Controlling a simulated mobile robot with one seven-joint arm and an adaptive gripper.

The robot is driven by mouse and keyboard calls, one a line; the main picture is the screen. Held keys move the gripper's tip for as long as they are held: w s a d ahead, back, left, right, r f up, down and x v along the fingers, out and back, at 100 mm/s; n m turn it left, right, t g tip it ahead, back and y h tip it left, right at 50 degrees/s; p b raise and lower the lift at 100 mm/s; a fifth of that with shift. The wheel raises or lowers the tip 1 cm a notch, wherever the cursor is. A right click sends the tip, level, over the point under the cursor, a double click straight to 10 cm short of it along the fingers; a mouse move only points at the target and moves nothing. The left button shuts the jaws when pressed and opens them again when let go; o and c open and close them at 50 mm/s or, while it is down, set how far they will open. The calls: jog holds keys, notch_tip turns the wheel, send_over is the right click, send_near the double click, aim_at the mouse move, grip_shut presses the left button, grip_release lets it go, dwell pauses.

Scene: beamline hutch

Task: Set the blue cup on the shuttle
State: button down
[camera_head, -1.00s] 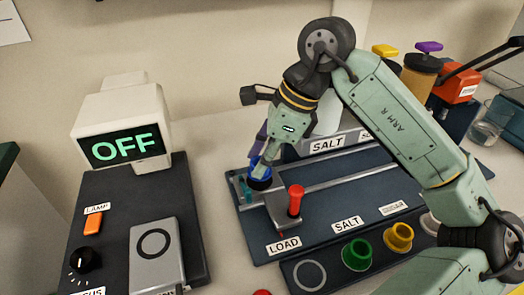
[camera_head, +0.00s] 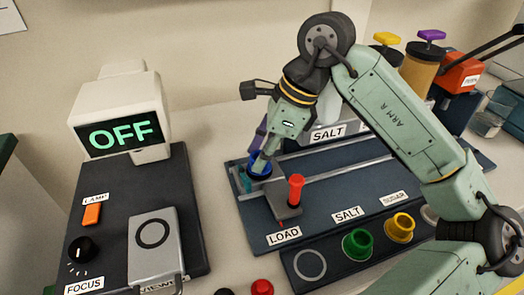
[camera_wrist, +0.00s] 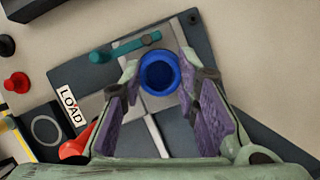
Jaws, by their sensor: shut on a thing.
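The blue cup (camera_wrist: 160,72) is between the purple-padded fingers of my gripper (camera_wrist: 160,85) in the wrist view, seen from above with its round mouth open. My gripper is shut on it. In the head view my gripper (camera_head: 261,160) points down at the left end of the dark rail board, and the cup (camera_head: 259,170) is partly hidden by the fingers. The grey shuttle (camera_head: 287,211) with a red handle (camera_head: 296,188) is at the LOAD label, close beside and under the cup. I cannot tell whether the cup touches it.
A teal bracket (camera_wrist: 125,47) is close beside the cup. A SALT dispenser stands behind the board. A monitor (camera_head: 122,112) reading OFF is at left.

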jog(key=shift+f+b, duration=0.45)
dwell(0.4)
jog(key=c, duration=1.2)
grip_release()
jog(key=shift+o, duration=0.2)
